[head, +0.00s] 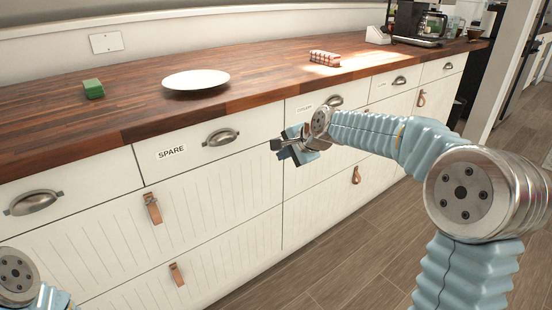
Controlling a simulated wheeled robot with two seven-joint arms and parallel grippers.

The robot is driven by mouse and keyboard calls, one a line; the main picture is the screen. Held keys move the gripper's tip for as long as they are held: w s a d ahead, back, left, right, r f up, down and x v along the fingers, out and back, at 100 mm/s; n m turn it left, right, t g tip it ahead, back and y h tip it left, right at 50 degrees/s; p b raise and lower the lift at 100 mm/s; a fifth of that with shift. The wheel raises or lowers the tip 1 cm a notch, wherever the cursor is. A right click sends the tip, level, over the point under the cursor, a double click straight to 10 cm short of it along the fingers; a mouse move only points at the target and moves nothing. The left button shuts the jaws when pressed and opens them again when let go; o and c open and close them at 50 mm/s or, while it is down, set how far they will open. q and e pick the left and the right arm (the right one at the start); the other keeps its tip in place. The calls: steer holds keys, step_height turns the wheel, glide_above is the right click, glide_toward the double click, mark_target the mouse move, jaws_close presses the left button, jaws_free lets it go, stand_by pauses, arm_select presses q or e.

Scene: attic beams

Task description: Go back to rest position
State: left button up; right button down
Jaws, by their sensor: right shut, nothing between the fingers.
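My right gripper (279,149) is shut and empty. It hangs in front of the white drawer fronts, below the counter edge, just right of the drawer labelled SPARE (172,153). My right arm reaches in from the right. Of my left arm only a joint shows at the lower left corner, and its gripper is out of the picture.
A wooden counter (130,100) runs above the drawers. On it are a green block (93,88), a white plate (196,80), a red patterned block (324,57) and a coffee machine (419,24). All visible drawers look closed. Wooden floor (345,245) lies open at the lower right.

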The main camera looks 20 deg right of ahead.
steer(key=s+a+f+n+g, duration=0.1)
steer(key=s+a+f+n, duration=0.15)
steer(key=f, duration=0.65)
steer(key=s+a+f+n+g, duration=0.2)
steer(key=s+f, duration=0.2)
steer(key=f, duration=0.6)
steer(key=s+a+f+n+g, duration=0.1)
steer(key=s+a+f+n, duration=0.15)
steer(key=f, duration=0.65)
steer(key=s+a+f+n+g, duration=0.2)
steer(key=s+a+f, duration=0.1)
steer(key=s+f, duration=0.5)
steer(key=s+a+f+n+g+y, duration=0.1)
steer(key=s+a+f+n+g, duration=0.1)
steer(key=s+f, duration=0.6)
steer(key=s+a+n, duration=0.1)
steer(key=s+a, duration=0.1)
steer(key=s, duration=0.4)
steer(key=shift+s+a, duration=0.3)
steer(key=shift+s, duration=0.1)
